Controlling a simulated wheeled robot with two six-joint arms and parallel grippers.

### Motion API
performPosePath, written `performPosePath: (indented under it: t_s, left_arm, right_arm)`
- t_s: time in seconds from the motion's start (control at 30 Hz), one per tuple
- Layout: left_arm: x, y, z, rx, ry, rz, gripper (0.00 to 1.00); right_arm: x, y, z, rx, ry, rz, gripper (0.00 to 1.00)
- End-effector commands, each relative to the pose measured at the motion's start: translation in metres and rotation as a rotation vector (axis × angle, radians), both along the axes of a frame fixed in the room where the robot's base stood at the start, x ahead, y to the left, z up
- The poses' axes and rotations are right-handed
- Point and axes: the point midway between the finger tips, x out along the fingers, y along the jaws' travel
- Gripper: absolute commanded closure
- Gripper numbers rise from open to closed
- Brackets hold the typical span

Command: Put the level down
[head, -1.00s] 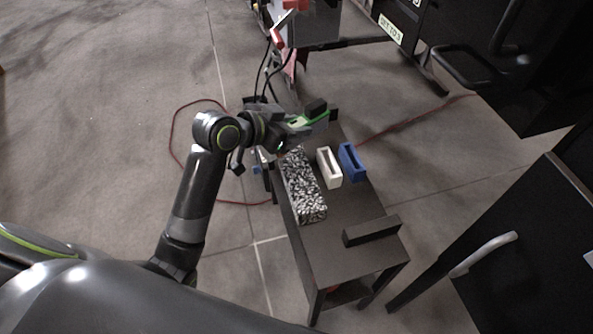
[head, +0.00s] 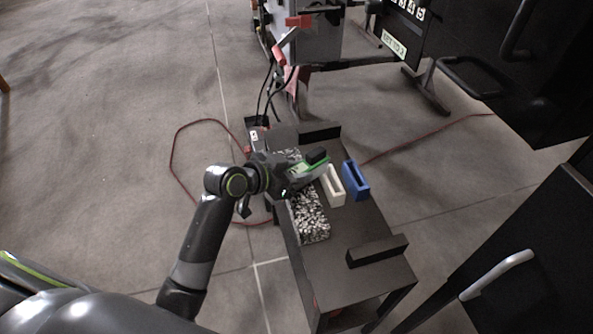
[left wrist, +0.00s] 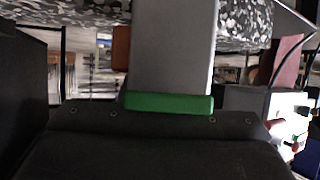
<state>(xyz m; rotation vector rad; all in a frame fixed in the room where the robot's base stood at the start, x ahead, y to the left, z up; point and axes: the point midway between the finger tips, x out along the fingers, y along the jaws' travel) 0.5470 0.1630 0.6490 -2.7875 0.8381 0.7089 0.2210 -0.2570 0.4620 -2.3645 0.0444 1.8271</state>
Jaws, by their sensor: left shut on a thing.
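My left gripper (head: 306,170) is shut on the level (head: 319,163), a grey piece with a bright green edge. It holds the level over the far part of the small dark table, above the speckled black-and-white block and beside the white slotted holder. In the left wrist view the level's grey face and green edge (left wrist: 168,102) fill the middle, in front of the dark gripper body. Part of the level is hidden by the gripper, and I cannot tell whether it touches anything below. My right gripper is not in view.
The dark table (head: 340,280) carries the speckled block (head: 312,218), a white slotted holder (head: 334,188), a blue slotted holder (head: 356,182) and a black bar (head: 377,250). Bare tabletop lies between the holders and the bar. A black cabinet with a handle (head: 497,275) stands at right.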

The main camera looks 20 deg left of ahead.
Motion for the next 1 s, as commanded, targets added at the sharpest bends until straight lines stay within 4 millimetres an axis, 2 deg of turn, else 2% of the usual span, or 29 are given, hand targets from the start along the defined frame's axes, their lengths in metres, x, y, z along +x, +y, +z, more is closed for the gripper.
performPosePath:
  t_s: [0.03, 0.07, 0.2, 0.57, 0.73, 0.8, 1.0]
  left_arm:
    - [0.000, 0.000, -0.002, -0.001, -0.001, 0.000, 0.99]
    - [0.000, 0.000, -0.002, 0.000, 0.001, 0.000, 0.67]
    - [0.000, 0.000, -0.002, 0.000, 0.001, 0.000, 0.48]
    - [-0.001, 0.001, 0.002, 0.001, 0.001, 0.000, 0.47]
    - [-0.019, 0.014, 0.015, 0.005, 0.000, 0.001, 0.47]
    - [-0.030, 0.022, 0.022, 0.007, 0.000, 0.002, 0.47]
    - [-0.062, 0.042, 0.042, 0.007, 0.001, 0.001, 0.47]
  right_arm:
    - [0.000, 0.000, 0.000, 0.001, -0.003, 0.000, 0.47]
    - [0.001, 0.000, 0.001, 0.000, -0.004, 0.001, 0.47]
    - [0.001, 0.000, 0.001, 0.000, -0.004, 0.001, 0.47]
    - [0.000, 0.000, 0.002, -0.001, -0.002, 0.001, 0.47]
    - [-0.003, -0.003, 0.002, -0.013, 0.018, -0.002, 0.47]
    - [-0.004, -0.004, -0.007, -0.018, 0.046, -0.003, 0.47]
    - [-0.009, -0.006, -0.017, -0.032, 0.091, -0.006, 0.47]
